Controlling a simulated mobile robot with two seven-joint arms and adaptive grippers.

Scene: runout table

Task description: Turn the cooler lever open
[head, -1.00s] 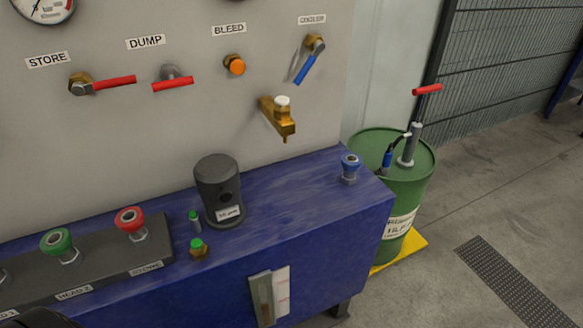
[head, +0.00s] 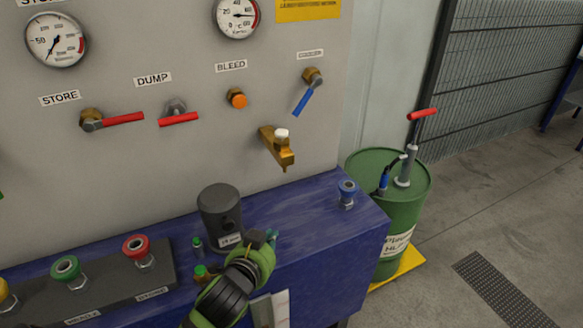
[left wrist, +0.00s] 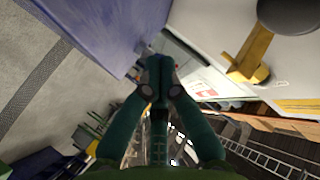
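The cooler lever (head: 303,100) is a blue handle on a brass valve at the upper right of the panel, under a small label. It slants down and to the left from its pivot. My left gripper (head: 271,238) is low in the head view, in front of the blue bench and well below the lever. In the left wrist view its fingers (left wrist: 160,68) meet at the tips, with nothing seen between them. I cannot make out the blue lever in the left wrist view. My right gripper is not in view.
A brass tap (head: 277,146) juts out below the lever. A dark cylinder (head: 220,212) and a blue-topped fitting (head: 347,193) stand on the bench (head: 300,205). Red levers (head: 178,119) and an orange knob (head: 236,97) are to the left. A green drum (head: 405,215) stands at the right.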

